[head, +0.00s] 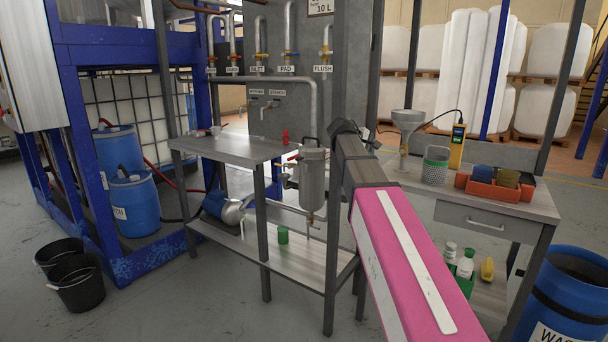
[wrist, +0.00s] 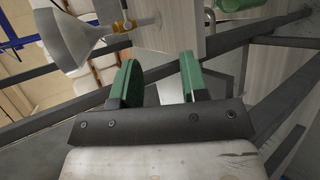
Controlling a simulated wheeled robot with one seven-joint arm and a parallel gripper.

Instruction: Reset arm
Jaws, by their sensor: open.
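My arm (head: 408,262), with a pink cover, reaches from the lower right of the head view up to the middle, between the two benches. Its far end is dark, and the fingers cannot be made out there. In the wrist view my gripper (wrist: 158,76) shows two green fingers set apart with nothing between them, so it is open and empty. A funnel (wrist: 70,35) is at upper left of that view, apart from the fingers. A green object (wrist: 235,5) is cut off at the top edge.
A filter housing (head: 312,182) stands beside my arm's end. The left bench (head: 225,147) holds small items. The right bench (head: 470,203) holds a funnel (head: 406,125), a mesh cup (head: 435,165), a yellow meter (head: 457,145) and an orange tray (head: 490,190). A blue drum (head: 562,290) stands lower right.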

